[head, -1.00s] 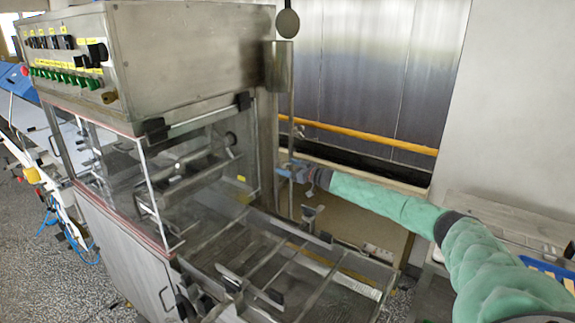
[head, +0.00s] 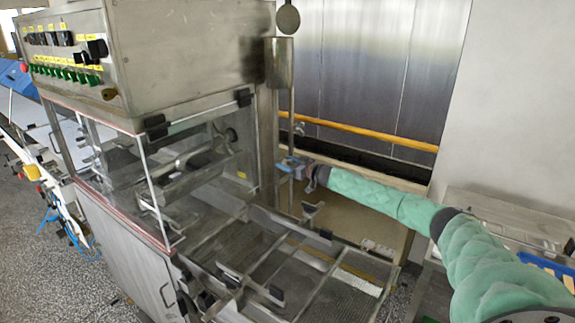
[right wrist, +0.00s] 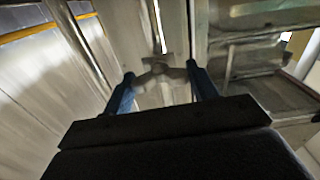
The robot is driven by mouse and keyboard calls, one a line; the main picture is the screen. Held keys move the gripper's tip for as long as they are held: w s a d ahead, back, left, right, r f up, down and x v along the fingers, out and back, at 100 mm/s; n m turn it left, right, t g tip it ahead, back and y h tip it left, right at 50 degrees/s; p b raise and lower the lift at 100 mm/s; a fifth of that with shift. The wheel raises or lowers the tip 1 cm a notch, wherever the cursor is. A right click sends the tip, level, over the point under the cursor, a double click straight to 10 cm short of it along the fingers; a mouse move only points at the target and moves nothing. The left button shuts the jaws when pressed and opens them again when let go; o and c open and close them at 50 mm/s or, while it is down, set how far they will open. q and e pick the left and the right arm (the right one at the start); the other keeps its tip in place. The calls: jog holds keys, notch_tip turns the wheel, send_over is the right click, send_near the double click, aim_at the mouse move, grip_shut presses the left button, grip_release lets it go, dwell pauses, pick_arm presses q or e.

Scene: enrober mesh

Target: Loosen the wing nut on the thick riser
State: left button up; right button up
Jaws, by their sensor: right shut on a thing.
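The wing nut (right wrist: 158,70) shows in the right wrist view as a pale, winged piece between two blue fingertips. My right gripper (right wrist: 160,80) is shut on it, with one finger at each side. In the head view my right gripper (head: 288,164) is at the upright metal posts beside the machine, and the nut is too small and covered to make out there. An upright riser (head: 291,110) runs up past the gripper; which post is the thick riser I cannot tell for sure. My left gripper is not in view.
The steel machine (head: 190,50) with clear guards stands left of the gripper. A mesh conveyor bed (head: 250,255) lies below it. A small bracket (head: 311,212) stands just below my wrist. An orange rail (head: 370,138) crosses the wall behind.

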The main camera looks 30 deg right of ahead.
jog(key=shift+f+n, duration=0.1)
jog(key=shift+n, duration=0.2)
jog(key=n+b, duration=0.3)
jog(key=n, duration=0.1)
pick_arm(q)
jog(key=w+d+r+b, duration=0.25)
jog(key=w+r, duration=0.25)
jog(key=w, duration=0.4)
pick_arm(e)
jog(key=n, duration=0.3)
jog(key=shift+f+n, duration=0.1)
jog(key=shift+n, duration=0.2)
jog(key=n+b, duration=0.5)
jog(key=n, duration=0.4)
jog(key=shift+a, duration=0.15)
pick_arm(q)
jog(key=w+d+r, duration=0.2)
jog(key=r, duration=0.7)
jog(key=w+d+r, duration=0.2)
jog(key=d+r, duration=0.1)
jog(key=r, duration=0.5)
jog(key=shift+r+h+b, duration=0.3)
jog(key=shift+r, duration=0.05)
pick_arm(e)
jog(key=shift+n, duration=0.4)
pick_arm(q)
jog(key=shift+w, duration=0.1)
